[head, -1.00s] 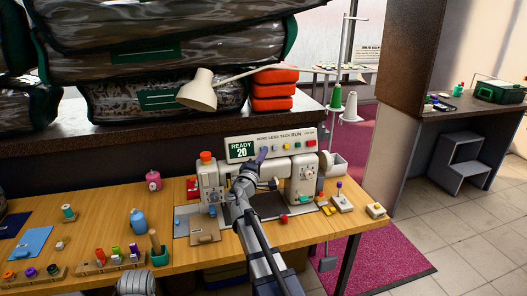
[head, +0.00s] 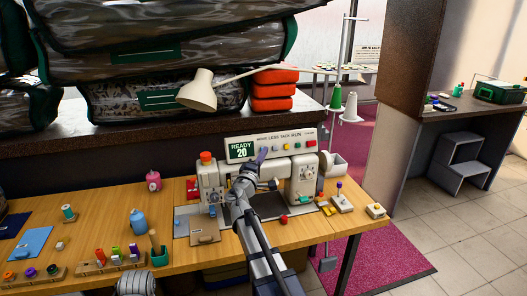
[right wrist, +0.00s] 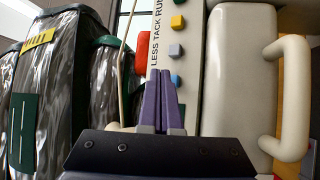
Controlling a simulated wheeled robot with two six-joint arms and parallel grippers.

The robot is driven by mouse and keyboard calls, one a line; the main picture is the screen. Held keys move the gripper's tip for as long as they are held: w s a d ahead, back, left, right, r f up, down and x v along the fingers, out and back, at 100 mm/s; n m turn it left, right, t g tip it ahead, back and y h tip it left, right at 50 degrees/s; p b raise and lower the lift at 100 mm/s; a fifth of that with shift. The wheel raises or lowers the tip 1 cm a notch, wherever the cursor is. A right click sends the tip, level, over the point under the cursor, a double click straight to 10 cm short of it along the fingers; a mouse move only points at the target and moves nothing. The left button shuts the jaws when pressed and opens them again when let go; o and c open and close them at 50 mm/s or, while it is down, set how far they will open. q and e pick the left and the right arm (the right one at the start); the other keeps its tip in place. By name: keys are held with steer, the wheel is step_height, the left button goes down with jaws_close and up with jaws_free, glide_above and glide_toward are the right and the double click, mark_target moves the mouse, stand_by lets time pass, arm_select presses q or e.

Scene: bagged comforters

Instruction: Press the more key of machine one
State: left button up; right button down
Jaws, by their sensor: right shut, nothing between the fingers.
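Machine one appears to be the white sewing machine (head: 303,176) on the wooden table. Its control panel (head: 248,138) has a green display reading READY 20 and a row of small coloured keys under the words MORE, LESS, TACK, RUN. My right gripper (head: 263,152) is shut and empty, its purple fingers in front of the left part of the key row. In the right wrist view the closed fingertips (right wrist: 160,72) are beside the key row, near the word LESS. The more key is hidden behind the fingers there. Contact cannot be told.
Bagged comforters (head: 160,60) are stacked on the dark shelf behind the machine, with a cream lamp (head: 199,92) and folded red items (head: 271,90). Thread cones (head: 351,105) stand right. Spools, a blue bottle (head: 138,221) and trays lie on the table's left.

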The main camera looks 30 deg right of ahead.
stand_by(0.7)
steer(key=shift+w+d+f, duration=0.1)
steer(key=shift+w, duration=0.3)
steer(key=shift+w+d+f, duration=0.1)
steer(key=shift+w, duration=0.25)
stand_by(0.6)
steer(key=shift+s, duration=0.1)
steer(key=shift+s+a+r, duration=0.2)
steer(key=shift+s, duration=0.45)
steer(key=shift+s, duration=0.15)
steer(key=s, duration=0.1)
steer(key=s+r+p, duration=0.1)
steer(key=s, duration=0.1)
steer(key=s+a, duration=0.1)
steer(key=shift+s+r+p, duration=0.2)
steer(key=shift+r+p, duration=0.1)
steer(key=shift+a, duration=0.1)
stand_by(0.9)
